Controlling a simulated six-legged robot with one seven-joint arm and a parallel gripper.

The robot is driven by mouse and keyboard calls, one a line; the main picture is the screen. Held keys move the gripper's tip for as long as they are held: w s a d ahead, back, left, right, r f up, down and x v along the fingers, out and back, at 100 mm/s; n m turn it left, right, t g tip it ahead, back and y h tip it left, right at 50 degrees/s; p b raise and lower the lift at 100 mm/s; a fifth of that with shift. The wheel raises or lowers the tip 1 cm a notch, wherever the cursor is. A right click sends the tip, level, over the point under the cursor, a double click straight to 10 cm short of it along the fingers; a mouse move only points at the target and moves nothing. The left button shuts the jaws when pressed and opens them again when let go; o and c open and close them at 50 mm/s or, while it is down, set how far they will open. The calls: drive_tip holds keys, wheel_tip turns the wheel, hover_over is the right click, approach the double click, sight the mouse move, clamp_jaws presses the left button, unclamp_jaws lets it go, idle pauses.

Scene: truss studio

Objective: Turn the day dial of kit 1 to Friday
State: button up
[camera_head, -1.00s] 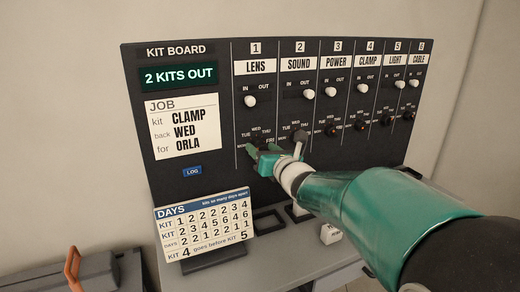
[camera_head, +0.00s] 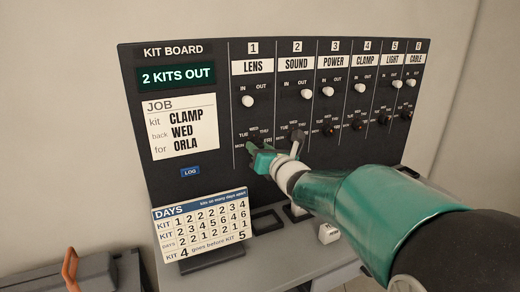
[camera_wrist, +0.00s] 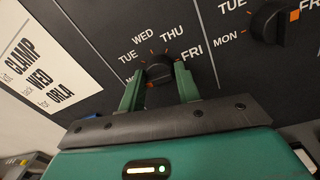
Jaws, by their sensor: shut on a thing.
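The day dial of kit 1 (camera_wrist: 159,70) is a black knob ringed by small orange ticks and the labels MON to FRI. My gripper (camera_wrist: 158,84) has its green fingers on either side of the knob and is shut on it. An orange mark shows at the knob's lower left; I cannot tell surely which way the pointer faces. The MON label is mostly hidden by the left finger. In the head view, my gripper (camera_head: 258,150) covers the dial under the LENS column.
The kit 2 dial (camera_wrist: 272,22) is close on the right. The white LENS switch (camera_head: 248,101) sits above my gripper. A DAYS card (camera_head: 203,223) stands below the kit board (camera_head: 190,60). Black trays and a white block (camera_head: 329,234) lie on the shelf below.

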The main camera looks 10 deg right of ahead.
drive_tip(key=shift+a+n+h, duration=0.1)
drive_tip(key=shift+n+h, duration=0.4)
drive_tip(key=shift+n, duration=8.4)
drive_tip(key=shift+a+n+h, duration=0.1)
drive_tip(key=shift+n+h, duration=0.4)
drive_tip(key=shift+n, duration=8.4)
drive_tip(key=o, duration=0.9)
drive_tip(key=shift+o, duration=0.2)
drive_tip(key=shift+s+r, duration=0.1)
drive_tip(key=shift+s, duration=0.05)
